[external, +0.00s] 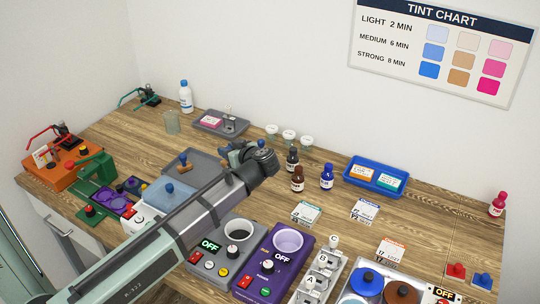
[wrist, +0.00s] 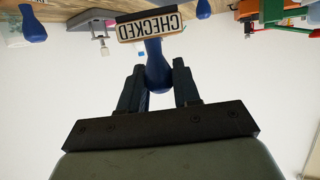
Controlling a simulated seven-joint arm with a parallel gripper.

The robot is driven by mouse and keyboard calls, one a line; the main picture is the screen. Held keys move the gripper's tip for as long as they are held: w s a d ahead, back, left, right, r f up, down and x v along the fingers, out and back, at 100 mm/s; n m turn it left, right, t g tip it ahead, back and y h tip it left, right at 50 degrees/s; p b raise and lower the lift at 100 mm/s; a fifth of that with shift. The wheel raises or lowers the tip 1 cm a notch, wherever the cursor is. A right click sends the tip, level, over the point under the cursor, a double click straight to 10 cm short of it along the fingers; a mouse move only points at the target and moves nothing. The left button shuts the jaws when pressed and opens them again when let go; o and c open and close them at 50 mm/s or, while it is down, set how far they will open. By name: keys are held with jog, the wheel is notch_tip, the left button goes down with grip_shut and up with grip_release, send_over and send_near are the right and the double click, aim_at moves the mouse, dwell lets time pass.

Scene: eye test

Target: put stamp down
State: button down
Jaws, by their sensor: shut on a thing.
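My gripper (wrist: 157,72) is shut on the blue handle of a stamp (wrist: 152,27) in the wrist view. The stamp has a wooden block, and its pale face shows the word CHECKED mirrored. In the external view my gripper (external: 236,154) is above the back middle of the table, seen past my wrist. The held stamp is mostly hidden there. A second stamp (external: 183,160), with a blue handle and wooden block, stands on a grey tray (external: 203,156) to the left of my gripper. A blue knob (external: 169,187) rises from a blue-grey block left of my arm.
A grey tray (external: 239,127) with a pink pad lies behind my gripper. Small dark bottles (external: 298,180) stand close on the right, and a blue tray (external: 373,170) farther right. Control boxes (external: 276,258) fill the front. Bare wood shows between the bottles and cards.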

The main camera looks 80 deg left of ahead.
jog(key=shift+f, duration=3.8)
jog(key=shift+f, duration=0.1)
jog(key=c, duration=0.8)
grip_release()
jog(key=shift+w+d+r, duration=0.1)
jog(key=shift+r, duration=0.1)
jog(key=v, duration=1.1)
jog(key=shift+w+d+r, duration=0.1)
jog(key=shift+w+d, duration=0.1)
jog(key=shift+d, duration=0.1)
